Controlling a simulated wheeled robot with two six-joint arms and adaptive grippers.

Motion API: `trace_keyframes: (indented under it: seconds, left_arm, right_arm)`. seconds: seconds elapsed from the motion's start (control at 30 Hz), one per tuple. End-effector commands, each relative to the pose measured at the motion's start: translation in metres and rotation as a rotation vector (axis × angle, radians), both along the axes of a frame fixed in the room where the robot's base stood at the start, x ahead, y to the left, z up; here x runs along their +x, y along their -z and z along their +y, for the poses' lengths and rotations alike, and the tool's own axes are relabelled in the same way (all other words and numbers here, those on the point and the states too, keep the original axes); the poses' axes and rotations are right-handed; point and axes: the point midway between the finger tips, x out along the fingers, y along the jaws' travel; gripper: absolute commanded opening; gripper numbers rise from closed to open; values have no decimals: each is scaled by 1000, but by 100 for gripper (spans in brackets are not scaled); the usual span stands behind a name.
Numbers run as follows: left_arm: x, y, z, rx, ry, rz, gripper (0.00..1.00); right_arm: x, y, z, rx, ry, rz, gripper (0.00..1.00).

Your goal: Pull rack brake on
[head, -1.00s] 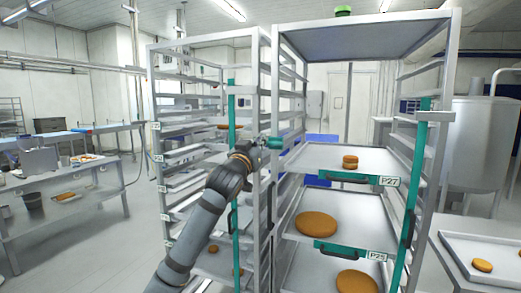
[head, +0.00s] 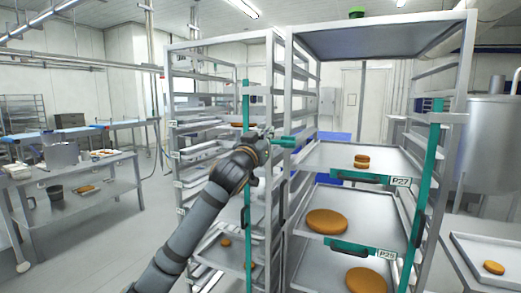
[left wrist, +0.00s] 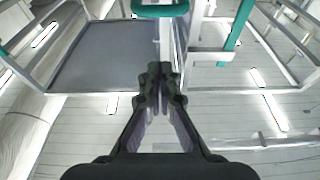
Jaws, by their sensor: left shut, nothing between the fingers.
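The wheeled rack (head: 468,70) stands at the right with a grey metal frame, trays and teal uprights. A short teal lever (head: 291,141), which looks like the brake handle, sticks out at its left front post. A teal part also shows at the top of the left wrist view (left wrist: 160,10). My left gripper (head: 268,138) is at the left end of the lever in the head view. In the left wrist view its fingers (left wrist: 160,78) are together and empty, with a gap to the teal part. Whether they touch the lever is unclear. My right gripper is out of view.
A second rack (head: 170,90) stands close on the left behind my arm. A steel table (head: 90,200) is at the left, a tray (head: 475,245) at lower right. The floor at left is clear.

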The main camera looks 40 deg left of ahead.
Motion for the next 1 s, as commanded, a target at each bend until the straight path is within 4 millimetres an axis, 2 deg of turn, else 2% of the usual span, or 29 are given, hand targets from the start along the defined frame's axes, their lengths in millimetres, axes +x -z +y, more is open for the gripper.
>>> trace_keyframes:
  seconds: [0.03, 0.2, 0.33, 0.5, 0.77, 0.87, 0.97, 1.0]
  left_arm:
    - [-10, 13, -3, 9, -1, 0, 0]
    - [-35, 22, -9, 8, -2, 0, 0]
    - [-48, 23, -11, 5, -1, -1, 0]
    - [-53, 22, -13, 0, 0, 1, 0]
    - [-53, 21, -13, -1, 0, 0, 0]
    - [-48, 26, -10, -6, -2, 11, 0]
    - [-24, 56, 8, -30, -18, 67, 0]
    - [-10, 77, 19, -45, -28, 104, 0]
  right_arm:
    - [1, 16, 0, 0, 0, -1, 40]
    - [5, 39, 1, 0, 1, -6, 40]
    - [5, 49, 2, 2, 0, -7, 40]
    - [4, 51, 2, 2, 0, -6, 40]
    - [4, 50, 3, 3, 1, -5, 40]
    - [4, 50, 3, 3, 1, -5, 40]
    - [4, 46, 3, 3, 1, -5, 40]
    - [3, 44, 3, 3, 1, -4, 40]
